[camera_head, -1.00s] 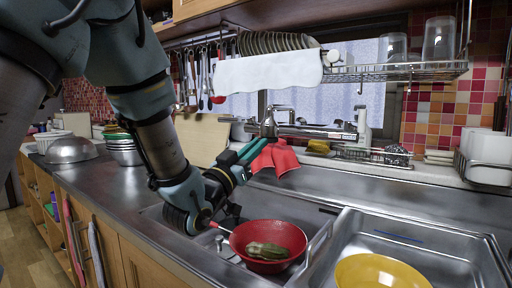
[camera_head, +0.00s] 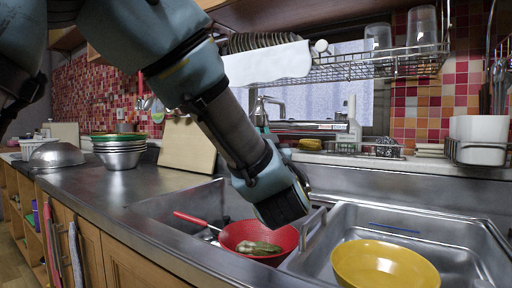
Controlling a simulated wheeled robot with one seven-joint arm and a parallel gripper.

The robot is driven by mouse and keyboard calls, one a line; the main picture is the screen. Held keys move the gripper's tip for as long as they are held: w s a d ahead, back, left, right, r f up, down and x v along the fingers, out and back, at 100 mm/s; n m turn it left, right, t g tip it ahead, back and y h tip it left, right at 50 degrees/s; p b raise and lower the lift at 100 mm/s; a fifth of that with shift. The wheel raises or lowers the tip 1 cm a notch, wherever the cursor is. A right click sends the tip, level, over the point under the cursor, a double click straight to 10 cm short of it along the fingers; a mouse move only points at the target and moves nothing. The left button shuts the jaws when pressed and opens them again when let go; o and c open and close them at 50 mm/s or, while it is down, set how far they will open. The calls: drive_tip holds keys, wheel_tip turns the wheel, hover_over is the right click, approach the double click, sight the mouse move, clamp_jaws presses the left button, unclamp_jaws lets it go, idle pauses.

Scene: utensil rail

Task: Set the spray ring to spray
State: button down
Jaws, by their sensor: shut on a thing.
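The chrome faucet (camera_head: 262,104) stands behind the sink, with its upper bend clear and its lower part behind my arm. I cannot make out the spray ring or its setting. My arm comes down across the middle of the view, and its wrist is over the sink's left part.
A red pan (camera_head: 262,234) with green food sits in the sink below my wrist. A yellow bowl (camera_head: 385,264) stands in the right basin. A dish rack (camera_head: 375,68) hangs above. Stacked bowls (camera_head: 120,152) stand on the left counter, which has clear space.

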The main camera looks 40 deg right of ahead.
drive_tip(key=shift+s+d+n+t+y, duration=0.15)
drive_tip(key=shift+d+n+t+y, duration=0.35)
drive_tip(key=shift+y, duration=0.75)
drive_tip(key=shift+s+d+n+t+y, duration=0.15)
drive_tip(key=shift+n+t+y, duration=0.5)
drive_tip(key=shift+n+y, duration=0.4)
drive_tip(key=shift+s+d+n+t+y, duration=0.15)
drive_tip(key=shift+d+n+t+y, duration=0.3)
drive_tip(key=shift+y, duration=0.95)
drive_tip(key=shift+a+r+t, duration=0.1)
drive_tip(key=shift+t, duration=0.2)
drive_tip(key=c, duration=0.9)
unclamp_jaws()
drive_tip(key=s+a, duration=0.1)
drive_tip(key=s, duration=0.3)
drive_tip(key=s+a, duration=0.1)
drive_tip(key=s, duration=0.3)
drive_tip(key=s+a, duration=0.1)
drive_tip(key=s, duration=0.3)
drive_tip(key=shift+s+a+f+b, duration=0.15)
drive_tip(key=shift+s+f+b, duration=0.15)
drive_tip(key=shift+s+b, duration=0.1)
